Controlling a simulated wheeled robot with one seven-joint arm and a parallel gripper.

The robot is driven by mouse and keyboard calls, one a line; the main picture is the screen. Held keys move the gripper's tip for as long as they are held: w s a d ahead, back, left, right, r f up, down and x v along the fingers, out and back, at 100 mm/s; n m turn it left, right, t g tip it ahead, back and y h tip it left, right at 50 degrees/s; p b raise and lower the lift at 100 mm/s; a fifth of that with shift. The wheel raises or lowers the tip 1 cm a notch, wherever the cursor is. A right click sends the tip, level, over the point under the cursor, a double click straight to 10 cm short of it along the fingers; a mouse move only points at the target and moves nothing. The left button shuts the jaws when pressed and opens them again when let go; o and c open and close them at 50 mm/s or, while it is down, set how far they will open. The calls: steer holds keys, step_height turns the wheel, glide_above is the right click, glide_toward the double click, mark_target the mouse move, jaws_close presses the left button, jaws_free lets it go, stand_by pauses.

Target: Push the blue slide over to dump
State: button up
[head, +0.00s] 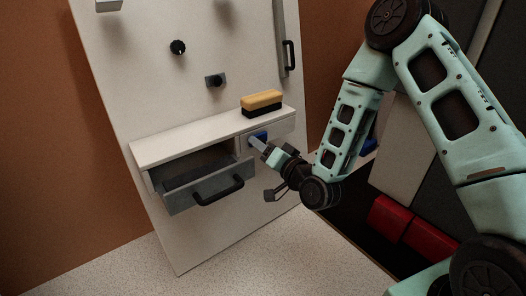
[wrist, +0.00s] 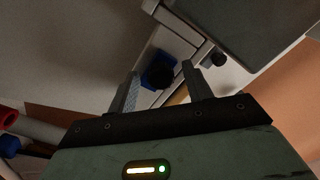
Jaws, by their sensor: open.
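The blue slide (head: 258,136) is small and sits on the front of the white shelf unit, right of the open drawer. My gripper (head: 262,149) is in front of it and partly covers it. In the wrist view, the blue slide (wrist: 151,76) shows with a dark part at its right, between and beyond the two fingers. My gripper (wrist: 162,82) is open there, with the fingers apart on either side of the slide in the picture. I cannot tell whether either finger touches it. No marking for dump can be read.
The grey drawer (head: 212,189) stands open left of my gripper, its black handle facing out. A yellow and black brush (head: 262,102) lies on the white shelf (head: 180,141) above.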

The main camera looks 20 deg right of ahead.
steer(key=shift+w+a, duration=0.1)
steer(key=shift+w, duration=0.1)
jaws_close()
steer(key=shift+w+d+p, duration=0.1)
steer(key=shift+w+d, duration=0.15)
steer(key=shift+d, duration=0.45)
steer(key=shift+w+d+p, duration=0.15)
steer(key=shift+w+d, duration=0.05)
steer(key=shift+d, duration=0.55)
steer(key=shift+w+d+p, duration=0.1)
steer(key=shift+w+d, duration=0.15)
steer(key=shift+d, duration=0.45)
jaws_free()
steer(key=shift+d, duration=0.1)
steer(key=shift+s, duration=0.15)
